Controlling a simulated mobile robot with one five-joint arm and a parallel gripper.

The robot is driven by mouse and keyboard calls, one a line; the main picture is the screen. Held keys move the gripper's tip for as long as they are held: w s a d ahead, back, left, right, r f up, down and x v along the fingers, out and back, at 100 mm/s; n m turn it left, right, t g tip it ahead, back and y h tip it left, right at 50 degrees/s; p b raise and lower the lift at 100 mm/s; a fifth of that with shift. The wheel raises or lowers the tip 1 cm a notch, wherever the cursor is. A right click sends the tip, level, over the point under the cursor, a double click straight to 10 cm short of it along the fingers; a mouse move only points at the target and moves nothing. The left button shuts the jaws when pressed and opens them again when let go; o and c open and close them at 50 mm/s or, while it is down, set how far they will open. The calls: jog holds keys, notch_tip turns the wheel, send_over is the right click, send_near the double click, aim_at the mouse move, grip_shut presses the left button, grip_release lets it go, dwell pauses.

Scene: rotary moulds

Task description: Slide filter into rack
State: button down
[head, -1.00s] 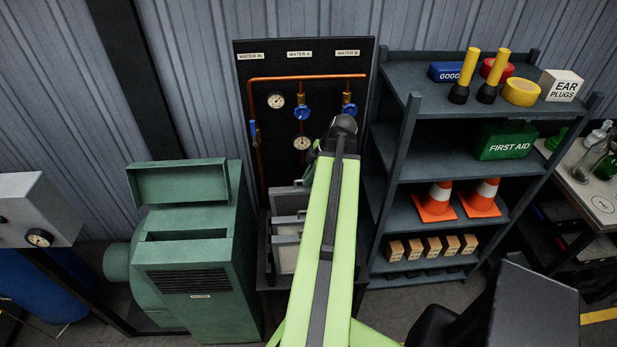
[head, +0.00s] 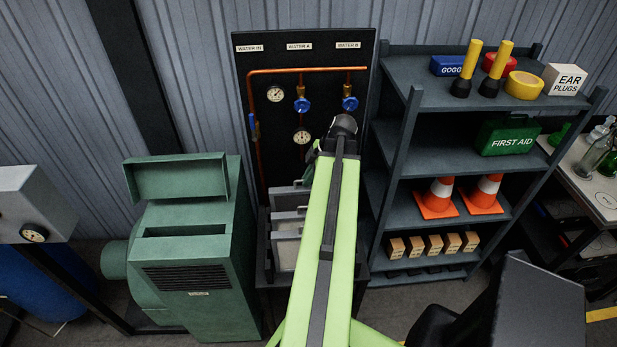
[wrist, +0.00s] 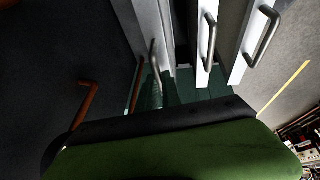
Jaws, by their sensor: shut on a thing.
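The rack (head: 264,265) stands between the green machine and the shelving in the head view. Pale, grey-framed filters (head: 286,250) stand upright in it, one behind another. My gripper (head: 313,160) is at the rack's far right side, mostly hidden behind my arm. In the wrist view, light panels with metal bar handles show at the top: one handle at left (wrist: 155,68), one in the middle (wrist: 207,45) and one at right (wrist: 262,36). My gripper (wrist: 157,95) is shut by the left handle, on what looks like that filter; the contact is hidden.
A green machine (head: 200,280) stands close to the left of the rack. A dark water panel (head: 330,60) with pipes, gauges and blue valves rises behind it. Shelving (head: 440,165) with cones and boxes stands close on the right.

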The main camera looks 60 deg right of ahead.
jog(key=shift+f+b, duration=1.75)
jog(key=shift+f, duration=0.15)
jog(key=c, duration=1.5)
grip_release()
jog(key=shift+o, duration=0.2)
jog(key=p+v, duration=1.6)
jog(key=v, duration=0.1)
jog(key=shift+r, duration=0.25)
jog(key=shift+s, duration=0.15)
